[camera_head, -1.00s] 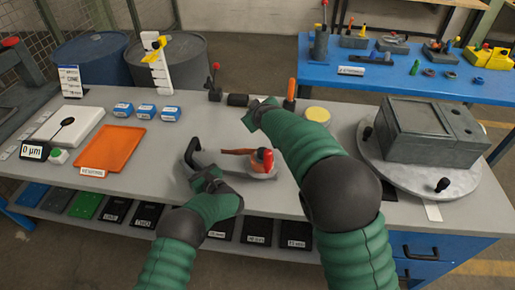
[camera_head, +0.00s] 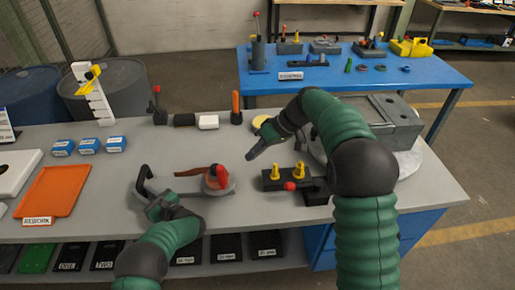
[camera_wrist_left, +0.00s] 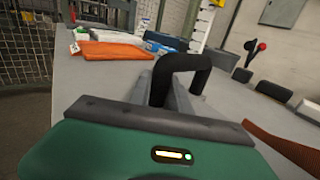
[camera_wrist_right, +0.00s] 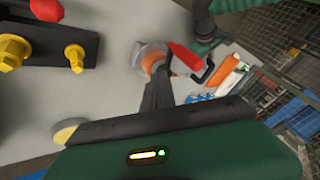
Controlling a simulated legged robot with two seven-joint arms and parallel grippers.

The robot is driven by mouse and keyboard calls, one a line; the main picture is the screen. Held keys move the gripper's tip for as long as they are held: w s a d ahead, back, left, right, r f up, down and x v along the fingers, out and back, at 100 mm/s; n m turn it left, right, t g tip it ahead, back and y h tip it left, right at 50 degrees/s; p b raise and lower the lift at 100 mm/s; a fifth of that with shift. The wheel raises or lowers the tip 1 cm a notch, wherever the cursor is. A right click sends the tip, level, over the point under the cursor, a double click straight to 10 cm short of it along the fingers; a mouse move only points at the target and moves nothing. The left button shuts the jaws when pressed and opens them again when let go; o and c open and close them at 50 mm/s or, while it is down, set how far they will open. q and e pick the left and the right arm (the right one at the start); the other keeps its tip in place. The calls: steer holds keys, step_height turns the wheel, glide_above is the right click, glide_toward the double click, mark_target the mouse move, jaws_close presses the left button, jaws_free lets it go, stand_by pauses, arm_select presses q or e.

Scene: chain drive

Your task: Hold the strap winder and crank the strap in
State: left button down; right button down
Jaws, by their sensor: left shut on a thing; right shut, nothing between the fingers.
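The strap winder (camera_head: 207,191) lies on the grey bench, with a black loop handle (camera_head: 143,178) at its left, a red crank knob (camera_head: 223,172) at its right and a brown strap (camera_head: 190,172) behind. My left gripper (camera_head: 155,203) is shut on the black handle, which also shows in the left wrist view (camera_wrist_left: 185,62). My right gripper (camera_head: 252,155) is shut and empty, above the bench and right of the winder, apart from it. In the right wrist view the red crank (camera_wrist_right: 184,56) shows beyond my fingers.
A dark block with yellow knobs and a red-tipped lever (camera_head: 291,186) sits right of the winder. A grey vise-like box (camera_head: 385,118) stands behind my right arm. An orange tray (camera_head: 55,192) and blue boxes (camera_head: 89,145) lie left. Bench in front of the winder is narrow.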

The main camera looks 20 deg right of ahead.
mark_target(218, 169)
steer(key=a+f, duration=0.3)
steer(key=a, duration=0.3)
steer(key=shift+w+a+f, duration=0.15)
steer(key=shift+w+f, duration=0.15)
steer(key=shift+s+a+m+t+h, duration=0.1)
steer(key=shift+a+m+t+h, duration=0.35)
steer(key=shift+m, duration=0.35)
